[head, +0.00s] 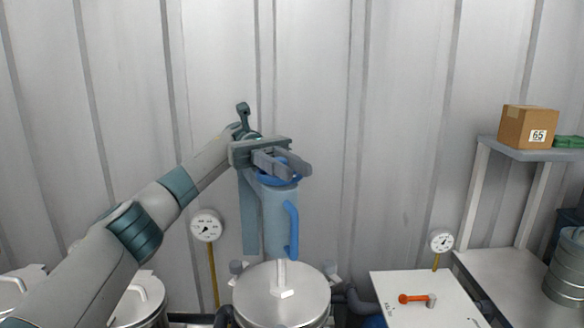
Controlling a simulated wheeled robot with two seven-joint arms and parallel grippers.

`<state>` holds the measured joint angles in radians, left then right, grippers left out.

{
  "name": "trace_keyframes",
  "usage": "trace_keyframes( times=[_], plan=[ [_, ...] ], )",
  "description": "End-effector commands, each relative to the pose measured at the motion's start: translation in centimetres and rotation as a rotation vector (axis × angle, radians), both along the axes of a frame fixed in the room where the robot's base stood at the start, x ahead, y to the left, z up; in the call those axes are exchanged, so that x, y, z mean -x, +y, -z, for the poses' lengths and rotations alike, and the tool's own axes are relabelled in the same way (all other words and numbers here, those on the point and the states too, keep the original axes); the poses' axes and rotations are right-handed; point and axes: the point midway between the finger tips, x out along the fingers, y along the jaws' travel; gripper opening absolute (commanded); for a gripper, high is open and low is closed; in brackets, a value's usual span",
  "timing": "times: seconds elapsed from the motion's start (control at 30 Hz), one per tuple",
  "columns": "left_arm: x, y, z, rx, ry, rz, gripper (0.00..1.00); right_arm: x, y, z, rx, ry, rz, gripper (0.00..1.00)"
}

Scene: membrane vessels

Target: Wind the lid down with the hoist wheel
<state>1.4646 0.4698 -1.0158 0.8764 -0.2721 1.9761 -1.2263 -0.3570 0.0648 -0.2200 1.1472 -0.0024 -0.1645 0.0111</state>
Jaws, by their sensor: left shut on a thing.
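My left gripper (284,165) reaches in from the left and is shut on the blue hoist wheel (278,180), at the top of the hoist. The fingers hide much of the wheel. Below it is a pale blue cylindrical hoist body (275,220) with a bright blue curved handle (292,230) on its right side. A flat blue-grey post (248,215) stands behind it. A short pale stem runs down from the body to the round steel lid (258,292) of the middle vessel. The lid looks level; I cannot tell whether a gap lies under it. My right gripper is not in view.
Round gauges stand left (208,226) and right (440,241) of the middle vessel. A white panel with an orange lever (413,298) is at the lower right. A cardboard box (528,127) sits on a shelf (525,153). Another lidded vessel (141,297) is at the lower left.

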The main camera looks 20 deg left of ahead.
Motion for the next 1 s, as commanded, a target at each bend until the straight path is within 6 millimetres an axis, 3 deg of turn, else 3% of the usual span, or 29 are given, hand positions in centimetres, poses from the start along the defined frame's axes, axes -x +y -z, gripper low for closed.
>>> trace_keyframes(
  times=[0.57,0.6,0.67,1.0],
  plan=[
    [0.15,-0.06,0.35,-0.004,0.002,0.036,0.00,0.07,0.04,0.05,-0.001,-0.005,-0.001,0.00],
    [0.15,-0.06,0.36,-0.006,0.002,0.036,0.29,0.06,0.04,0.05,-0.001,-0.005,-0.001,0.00],
    [0.14,-0.05,0.34,-0.004,0.002,0.035,0.41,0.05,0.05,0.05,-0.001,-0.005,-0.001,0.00],
    [0.12,0.02,0.16,-0.002,0.001,0.032,0.41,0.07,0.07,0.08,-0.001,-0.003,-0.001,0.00]
  ],
)
